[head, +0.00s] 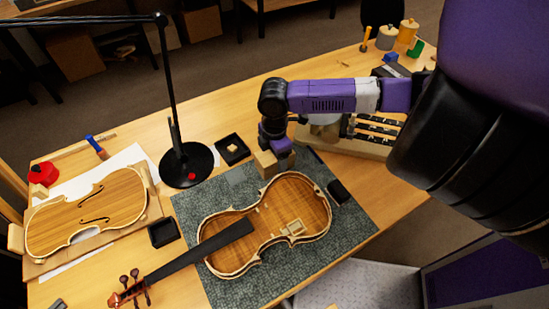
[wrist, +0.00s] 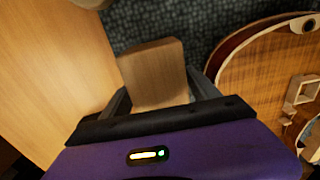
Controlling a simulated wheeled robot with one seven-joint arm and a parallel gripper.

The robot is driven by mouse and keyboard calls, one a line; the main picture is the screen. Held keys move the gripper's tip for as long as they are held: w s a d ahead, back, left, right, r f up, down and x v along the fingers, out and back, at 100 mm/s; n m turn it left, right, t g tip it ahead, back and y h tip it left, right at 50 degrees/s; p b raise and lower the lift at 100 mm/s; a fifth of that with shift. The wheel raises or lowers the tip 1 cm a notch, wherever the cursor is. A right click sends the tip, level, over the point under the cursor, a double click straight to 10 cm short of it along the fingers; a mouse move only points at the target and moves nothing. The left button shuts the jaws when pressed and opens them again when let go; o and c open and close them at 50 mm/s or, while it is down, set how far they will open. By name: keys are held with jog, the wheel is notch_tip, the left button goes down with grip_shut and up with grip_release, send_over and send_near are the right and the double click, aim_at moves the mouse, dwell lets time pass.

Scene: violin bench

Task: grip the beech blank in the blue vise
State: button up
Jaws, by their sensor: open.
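The beech blank (wrist: 155,70), a plain pale wooden block, lies between the two fingers of my gripper (wrist: 158,82) in the wrist view. The fingers are open, one on each side of it; contact is not clear. In the head view my gripper (head: 277,144) points down just behind the violin body, and the blank (head: 266,164) shows below it at the mat's back edge. My gripper partly hides the blank there. A small blue object (head: 391,57) on a dark block at the far right back looks like the blue vise; my arm crowds that area.
An open violin body (head: 290,195) lies on the grey-green mat (head: 210,268), close beside my gripper. A black lamp base (head: 186,165) and small black trays (head: 232,148) stand to the left. A violin plate (head: 88,212) lies farther left. Jars (head: 386,37) stand at the back right.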

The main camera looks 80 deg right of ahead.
jog(key=shift+f, duration=0.1)
jog(key=shift+c, duration=0.2)
jog(key=c, duration=1.4)
grip_shut()
